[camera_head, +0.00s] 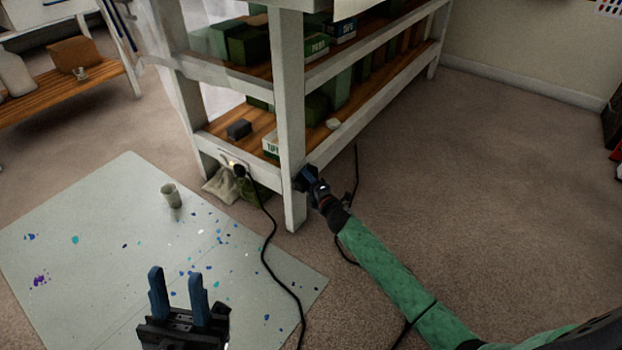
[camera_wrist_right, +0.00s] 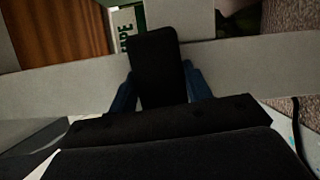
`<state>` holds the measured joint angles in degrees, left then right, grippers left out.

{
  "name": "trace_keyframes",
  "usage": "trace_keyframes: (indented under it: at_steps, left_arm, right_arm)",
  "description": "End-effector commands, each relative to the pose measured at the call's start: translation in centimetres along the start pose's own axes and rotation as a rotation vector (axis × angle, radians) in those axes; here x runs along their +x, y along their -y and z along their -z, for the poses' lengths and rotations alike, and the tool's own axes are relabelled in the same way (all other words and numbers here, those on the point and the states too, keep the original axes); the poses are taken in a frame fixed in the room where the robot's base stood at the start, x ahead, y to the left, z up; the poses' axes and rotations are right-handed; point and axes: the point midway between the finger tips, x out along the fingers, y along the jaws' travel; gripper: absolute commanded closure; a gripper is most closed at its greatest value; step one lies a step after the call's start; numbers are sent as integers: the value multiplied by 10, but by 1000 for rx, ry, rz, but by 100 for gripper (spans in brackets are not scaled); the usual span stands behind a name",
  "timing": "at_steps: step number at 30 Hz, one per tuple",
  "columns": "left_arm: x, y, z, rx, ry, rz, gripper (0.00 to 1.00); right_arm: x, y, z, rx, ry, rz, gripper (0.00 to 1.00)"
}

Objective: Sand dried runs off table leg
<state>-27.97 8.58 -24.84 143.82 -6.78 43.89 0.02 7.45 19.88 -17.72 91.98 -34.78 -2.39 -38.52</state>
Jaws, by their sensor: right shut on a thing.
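The white table leg (camera_head: 289,125) stands upright at the near corner of the shelved workbench. My right gripper (camera_head: 308,180) is low beside this leg, on its right side. In the right wrist view its blue fingers (camera_wrist_right: 160,88) are shut on a dark block (camera_wrist_right: 157,60), likely a sanding block. The block is in front of a pale white bar of the bench (camera_wrist_right: 60,85); I cannot tell whether they touch. No dried runs can be made out on the leg. My left gripper (camera_head: 178,292) is open and empty above the mat.
A grey paint-spotted mat (camera_head: 100,215) covers the floor at left, with a cup (camera_head: 171,195) standing on it. A black cable (camera_head: 268,240) runs from the bench across the mat. A dark block (camera_head: 239,130) and boxes sit on the lower shelf.

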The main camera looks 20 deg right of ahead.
Motion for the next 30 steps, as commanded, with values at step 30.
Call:
trace_keyframes:
  at_steps: [30]
  left_arm:
    - [13, 0, 5, -1, 3, -5, 64]
  right_arm:
    - [-36, -3, 6, 2, -4, -2, 76]
